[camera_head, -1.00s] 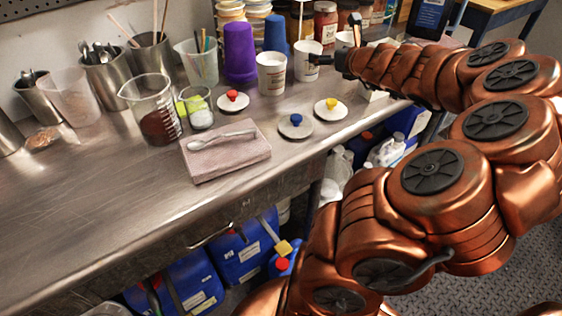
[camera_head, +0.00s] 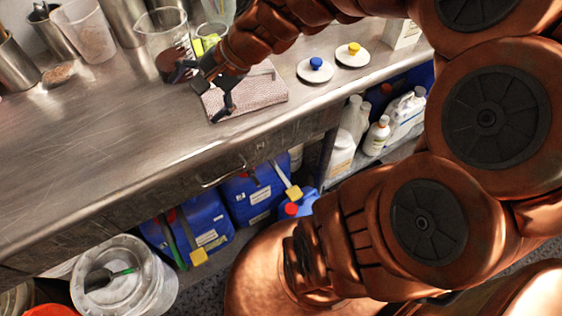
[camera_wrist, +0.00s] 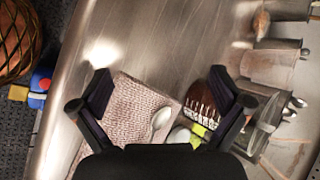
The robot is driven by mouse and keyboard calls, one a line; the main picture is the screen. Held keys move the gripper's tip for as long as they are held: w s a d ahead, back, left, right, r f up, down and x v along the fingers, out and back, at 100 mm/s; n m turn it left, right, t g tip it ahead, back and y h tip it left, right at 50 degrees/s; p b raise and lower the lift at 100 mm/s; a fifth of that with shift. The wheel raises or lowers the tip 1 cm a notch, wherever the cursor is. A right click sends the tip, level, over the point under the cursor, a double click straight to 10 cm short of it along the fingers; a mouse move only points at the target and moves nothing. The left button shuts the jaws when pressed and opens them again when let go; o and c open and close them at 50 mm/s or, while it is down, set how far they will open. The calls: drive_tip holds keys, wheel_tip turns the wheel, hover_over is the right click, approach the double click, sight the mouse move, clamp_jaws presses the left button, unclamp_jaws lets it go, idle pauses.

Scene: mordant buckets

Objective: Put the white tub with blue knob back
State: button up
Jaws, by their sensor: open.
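No white tub fitted with a blue knob shows now. A white round lid with a blue knob (camera_head: 315,70) lies on the steel bench, beside a white lid with a yellow knob (camera_head: 352,54). My gripper (camera_head: 203,90) is open and empty above a folded pinkish cloth (camera_head: 262,96). In the wrist view, my gripper (camera_wrist: 160,80) has its fingers spread, with the cloth (camera_wrist: 135,108) below and between them. A pale spoon (camera_wrist: 160,122) lies on the cloth there. My arm hides part of the bench behind it.
A glass beaker with brown contents (camera_head: 170,62) stands close behind my gripper. Steel containers and a plastic beaker (camera_head: 85,30) stand farther left. The bench's left front (camera_head: 90,140) is clear. Blue canisters (camera_head: 200,228) and a white bucket with a scoop (camera_head: 150,285) are below the bench.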

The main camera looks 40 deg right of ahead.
drive_tip(key=s+a+f+n+g+h, duration=0.1)
drive_tip(key=s+f+n+g, duration=0.15)
drive_tip(key=s, duration=0.35)
drive_tip(key=s+a+f+n+g+h, duration=0.1)
drive_tip(key=s+a+f+n+g, duration=0.1)
drive_tip(key=s+n, duration=0.25)
drive_tip(key=s+d+f+n+g+h, duration=0.2)
drive_tip(key=s+d+n+h, duration=0.2)
drive_tip(key=s, duration=0.7)
drive_tip(key=d+n, duration=0.1)
drive_tip(key=d, duration=0.1)
drive_tip(key=shift+s+d+f+g+h, duration=0.15)
drive_tip(key=shift+s+d+g+h, duration=0.15)
drive_tip(key=shift+s+g+h, duration=0.1)
wheel_tip(320, 180, up, 10)
drive_tip(key=p, duration=1)
drive_tip(key=shift+w, duration=0.15)
